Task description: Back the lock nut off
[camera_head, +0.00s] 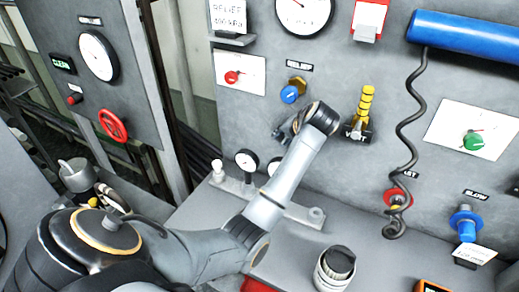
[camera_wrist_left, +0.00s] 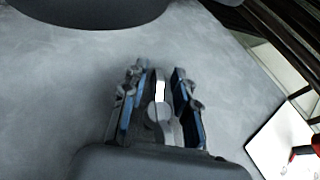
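A brass hex nut (camera_head: 297,84) sits on the wall panel under the RELIEF label, just behind a blue knob (camera_head: 289,94). My left gripper (camera_head: 283,131) is below the knob, close to the panel and partly hidden by its own wrist; it looks apart from the nut. In the left wrist view, its blue-padded fingers (camera_wrist_left: 160,108) stand apart with grey panel beyond. A small grey piece with a white patch shows between them; I cannot tell what it is. The nut is not recognisable in that view. My right gripper is not in view.
A gauge manifold (camera_head: 247,178) stands on the bench beneath my arm. A yellow valve stem (camera_head: 365,103) is right of my wrist. A coiled black hose (camera_head: 405,135) hangs farther right. A dark-topped cylinder (camera_head: 335,268) stands on the bench front.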

